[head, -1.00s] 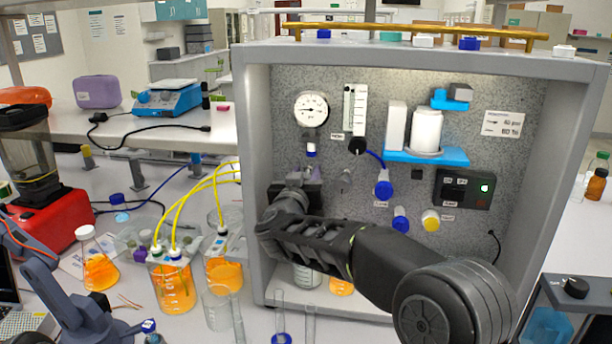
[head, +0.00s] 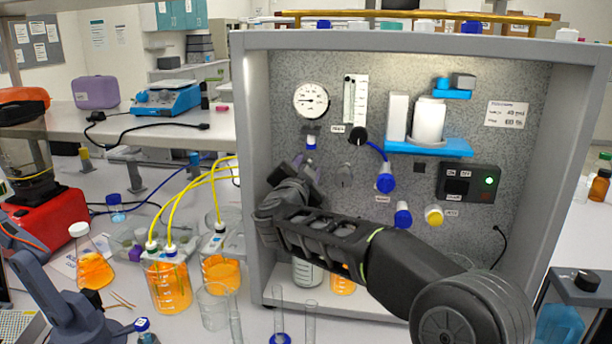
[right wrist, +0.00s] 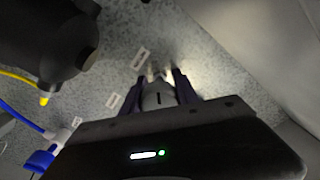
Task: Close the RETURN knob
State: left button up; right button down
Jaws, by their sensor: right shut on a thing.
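My right gripper (head: 305,170) reaches the left part of the speckled panel (head: 400,85), below the round gauge. In the right wrist view its two purple fingers (right wrist: 160,97) are shut on a grey knob (right wrist: 158,98) with a dark line on its face. In the head view my gripper and wrist hide this knob. Small white labels (right wrist: 139,57) lie near it, but their words are too blurred to read, so I cannot confirm its name. A second grey knob (head: 345,175) sits just right of the gripper. My left gripper does not show.
The grey frame's left wall (head: 254,180) stands close beside my right gripper. A blue-capped port (head: 385,178), a yellow one (head: 433,215) and a black switch box (head: 469,184) are to the right. Beakers with orange liquid (head: 167,288) and yellow tubes stand left of the rig.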

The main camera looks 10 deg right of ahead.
jog(key=m+b, duration=0.2)
jog(key=m, duration=0.1)
jog(key=m+b, duration=0.2)
jog(key=m, duration=0.1)
jog(key=shift+f+m, duration=0.2)
jog(key=shift+m, duration=0.1)
jog(key=m+b, duration=0.4)
jog(key=m, duration=0.2)
jog(key=shift+f, duration=0.1)
jog(key=m+b, duration=0.2)
jog(key=m, duration=0.2)
jog(key=m+b, duration=0.2)
jog(key=m, duration=0.1)
jog(key=shift+m, duration=0.3)
jog(key=m+b, duration=0.2)
jog(key=m, duration=0.2)
jog(key=shift+b, duration=0.3)
jog(key=shift+m+b, duration=0.4)
jog(key=shift+m, duration=0.6)
jog(key=c, duration=0.9)
grip_release()
